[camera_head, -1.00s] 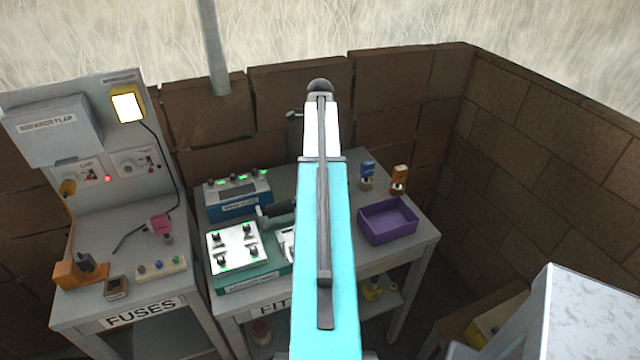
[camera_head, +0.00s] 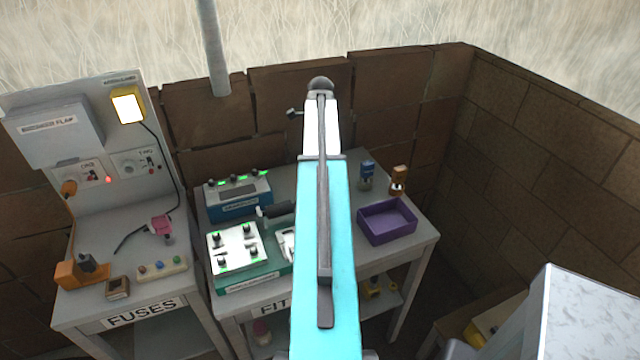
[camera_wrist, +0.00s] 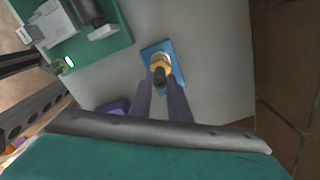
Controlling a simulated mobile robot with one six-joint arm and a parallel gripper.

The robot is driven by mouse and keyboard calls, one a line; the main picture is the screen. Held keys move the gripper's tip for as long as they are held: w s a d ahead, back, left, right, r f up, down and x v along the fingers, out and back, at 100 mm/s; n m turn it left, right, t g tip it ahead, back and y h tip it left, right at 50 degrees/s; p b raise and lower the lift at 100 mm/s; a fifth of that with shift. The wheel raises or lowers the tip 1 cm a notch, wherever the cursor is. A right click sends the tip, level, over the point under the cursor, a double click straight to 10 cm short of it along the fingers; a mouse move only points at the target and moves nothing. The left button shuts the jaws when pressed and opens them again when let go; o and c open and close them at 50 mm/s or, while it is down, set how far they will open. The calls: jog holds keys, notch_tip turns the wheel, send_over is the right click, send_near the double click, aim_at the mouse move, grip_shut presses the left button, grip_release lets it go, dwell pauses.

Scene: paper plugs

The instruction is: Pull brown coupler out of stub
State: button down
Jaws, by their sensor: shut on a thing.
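In the wrist view, the two dark fingers of my gripper (camera_wrist: 160,84) are shut on a small dark brown piece, which I take to be the brown coupler (camera_wrist: 159,75). It lies in line with a yellow and pale round stub (camera_wrist: 160,61) on a square blue base (camera_wrist: 175,48). From this angle I cannot tell whether the coupler still sits in the stub or is apart from it. In the head view, my turquoise and white arm hides the gripper, stub and coupler.
A purple tray (camera_head: 360,225) stands at the bench's right, with a blue plug (camera_head: 367,170) and an orange plug (camera_head: 399,174) behind it. A green fixture (camera_head: 262,279) with a white panel stands left of my arm. The fuse bench is farther left.

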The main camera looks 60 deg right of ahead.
jog(key=shift+r+p, duration=1.3)
jog(key=shift+r, duration=0.65)
dwell(1.0)
jog(key=shift+r+p, duration=0.95)
jog(key=shift+r, duration=0.45)
jog(key=shift+a, duration=0.1)
